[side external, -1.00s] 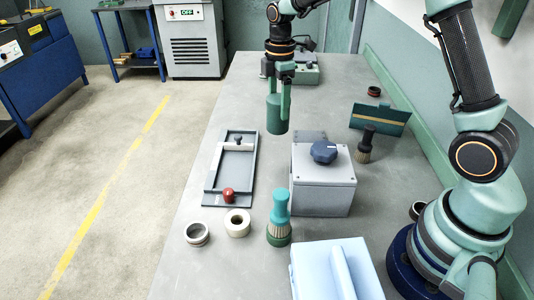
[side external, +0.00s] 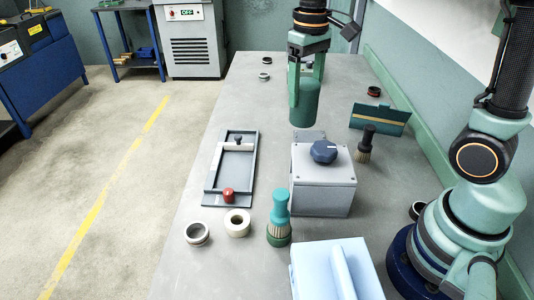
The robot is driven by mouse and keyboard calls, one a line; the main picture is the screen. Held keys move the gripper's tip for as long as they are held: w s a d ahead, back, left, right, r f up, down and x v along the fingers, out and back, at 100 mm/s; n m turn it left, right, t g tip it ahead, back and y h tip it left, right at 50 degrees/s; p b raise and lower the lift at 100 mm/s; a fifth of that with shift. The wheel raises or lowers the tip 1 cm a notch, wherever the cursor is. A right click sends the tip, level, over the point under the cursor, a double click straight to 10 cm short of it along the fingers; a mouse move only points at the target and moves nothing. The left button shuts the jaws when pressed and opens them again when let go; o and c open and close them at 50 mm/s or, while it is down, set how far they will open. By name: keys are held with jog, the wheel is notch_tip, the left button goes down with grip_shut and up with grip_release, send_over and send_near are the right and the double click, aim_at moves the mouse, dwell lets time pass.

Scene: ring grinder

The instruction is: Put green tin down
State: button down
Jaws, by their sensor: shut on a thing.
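The green tin (side external: 304,103) is a plain dark green cylinder, held upright in the side external view. My gripper (side external: 305,82) is shut on it from above, with a finger along its left side. The tin is above the far half of the grey bench (side external: 240,100), behind the grey box with the blue knob. I cannot tell how high its base is above the bench top.
The grey box (side external: 322,185) with a blue knob stands in front of the tin. A grey tray fixture (side external: 232,175) lies to the left. A brush (side external: 366,145) and a green angled plate (side external: 380,118) stand right. Rings (side external: 237,223) and a teal-handled brush (side external: 279,215) are near the front.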

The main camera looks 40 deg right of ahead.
jog(key=shift+w, duration=0.1)
dwell(0.3)
jog(key=w+r+m, duration=0.1)
jog(key=w+r, duration=0.1)
jog(key=w, duration=0.3)
jog(key=f, duration=1.9)
jog(key=shift+w+f, duration=0.15)
jog(key=shift+w, duration=0.1)
jog(key=shift+f, duration=0.1)
grip_release()
